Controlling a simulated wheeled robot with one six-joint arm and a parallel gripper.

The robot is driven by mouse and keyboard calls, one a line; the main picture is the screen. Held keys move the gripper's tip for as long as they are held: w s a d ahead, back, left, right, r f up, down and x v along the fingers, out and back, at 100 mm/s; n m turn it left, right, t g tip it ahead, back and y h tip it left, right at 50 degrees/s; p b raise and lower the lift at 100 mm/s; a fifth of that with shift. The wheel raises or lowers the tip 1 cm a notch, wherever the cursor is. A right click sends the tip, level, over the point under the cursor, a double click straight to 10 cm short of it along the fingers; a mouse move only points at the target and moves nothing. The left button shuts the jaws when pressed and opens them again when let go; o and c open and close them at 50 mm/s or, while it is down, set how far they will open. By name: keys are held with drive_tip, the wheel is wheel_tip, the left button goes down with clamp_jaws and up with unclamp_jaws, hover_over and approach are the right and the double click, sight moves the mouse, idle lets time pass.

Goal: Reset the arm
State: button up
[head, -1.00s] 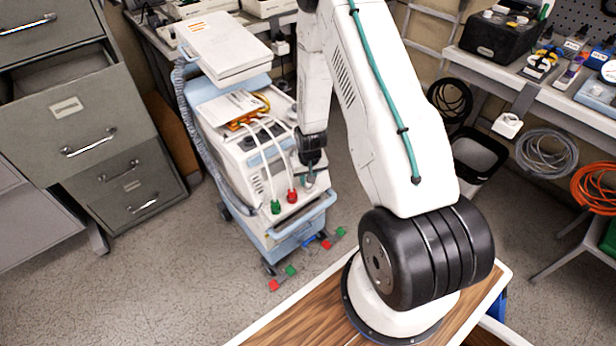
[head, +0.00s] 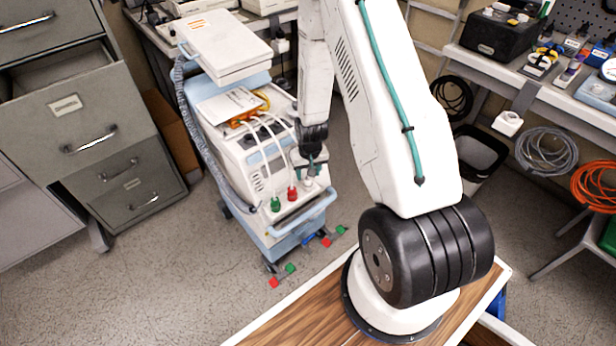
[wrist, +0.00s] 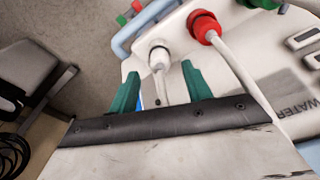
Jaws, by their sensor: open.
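My white arm (head: 385,110) with a teal cable reaches from its base on a wood-topped surface toward a white and light-blue medical cart (head: 260,175). My gripper (head: 312,168) is at the cart's front right corner. In the wrist view my gripper (wrist: 160,84) has two green fingers standing apart. A white connector (wrist: 158,56) with a dark tip shows just beyond and between them; I cannot tell whether they touch it. A red connector (wrist: 204,27) with a white cable is to its right. In the head view the red connector (head: 292,193) and a green connector (head: 275,204) sit on the cart.
Grey filing cabinets (head: 85,125) stand at the left, one drawer pulled out. A workbench (head: 560,95) with tools and hanging cable coils is at the right. A black bin (head: 480,150) stands below it.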

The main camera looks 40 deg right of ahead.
drive_tip(key=shift+s+a+r, duration=0.1)
drive_tip(key=shift+s+r, duration=0.05)
drive_tip(key=shift+r, duration=1)
drive_tip(key=shift+s+r, duration=0.1)
drive_tip(key=shift+r, duration=1)
drive_tip(key=s+a+r+n, duration=0.1)
drive_tip(key=s+a+r, duration=0.4)
drive_tip(key=r, duration=0.8)
drive_tip(key=s+a+r+n, duration=0.1)
drive_tip(key=s+a+r, duration=0.5)
drive_tip(key=s+r, duration=0.6)
drive_tip(key=s+a+r+n, duration=0.2)
drive_tip(key=s+a+r, duration=0.3)
drive_tip(key=s+r, duration=0.4)
wheel_tip(320, 180, up, 7)
drive_tip(key=shift+s+a+f, duration=0.15)
drive_tip(key=shift+s+a, duration=0.05)
drive_tip(key=shift+a, duration=0.05)
